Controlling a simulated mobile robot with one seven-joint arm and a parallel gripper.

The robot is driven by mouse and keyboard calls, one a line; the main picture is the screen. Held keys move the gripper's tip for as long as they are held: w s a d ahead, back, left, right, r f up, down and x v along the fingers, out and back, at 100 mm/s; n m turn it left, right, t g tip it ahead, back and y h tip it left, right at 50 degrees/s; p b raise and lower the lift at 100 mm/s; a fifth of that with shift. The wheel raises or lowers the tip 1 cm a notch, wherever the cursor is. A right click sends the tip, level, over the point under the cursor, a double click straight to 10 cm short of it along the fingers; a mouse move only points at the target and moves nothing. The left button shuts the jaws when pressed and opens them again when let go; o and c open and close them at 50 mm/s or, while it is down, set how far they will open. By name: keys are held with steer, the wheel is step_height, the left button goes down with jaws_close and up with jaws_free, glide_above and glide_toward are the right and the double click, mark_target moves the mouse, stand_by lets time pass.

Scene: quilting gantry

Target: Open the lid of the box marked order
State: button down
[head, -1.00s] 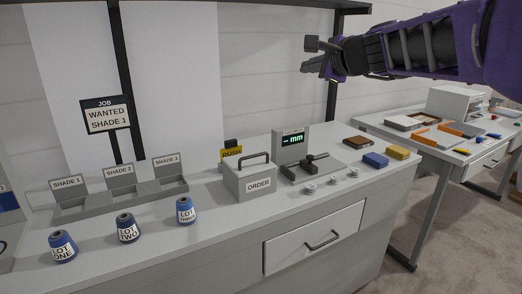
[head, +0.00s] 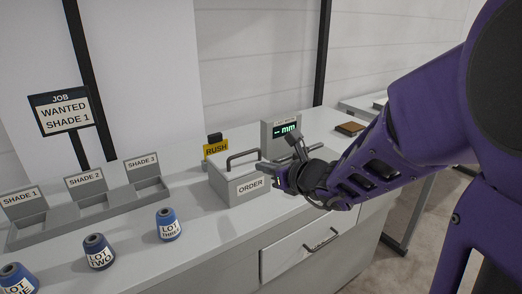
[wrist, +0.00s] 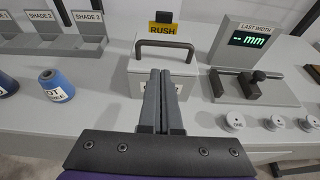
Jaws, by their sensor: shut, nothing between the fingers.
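The grey box marked ORDER (head: 238,187) stands on the counter, its lid closed. A dark arched handle (head: 244,157) rises from the lid. In the wrist view the handle (wrist: 165,45) lies just beyond my fingertips, and the front of the box is partly hidden by my fingers. My gripper (head: 280,176) is at the box's right front in the head view; in the wrist view my gripper (wrist: 161,72) has its two fingers together, with nothing between them. I cannot tell whether the fingertips touch the box.
A yellow RUSH sign (head: 216,148) stands behind the box. A width gauge (head: 281,130) stands to its right, with several white discs (wrist: 235,120) in front. Blue cones, including LOT THREE (head: 169,226), stand at left. A drawer (head: 300,247) is below.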

steer(key=x, duration=0.8)
steer(key=shift+r, duration=0.15)
steer(key=shift+w+a+r+p, duration=0.15)
steer(key=shift+r+p, duration=0.3)
steer(key=shift+p, duration=0.05)
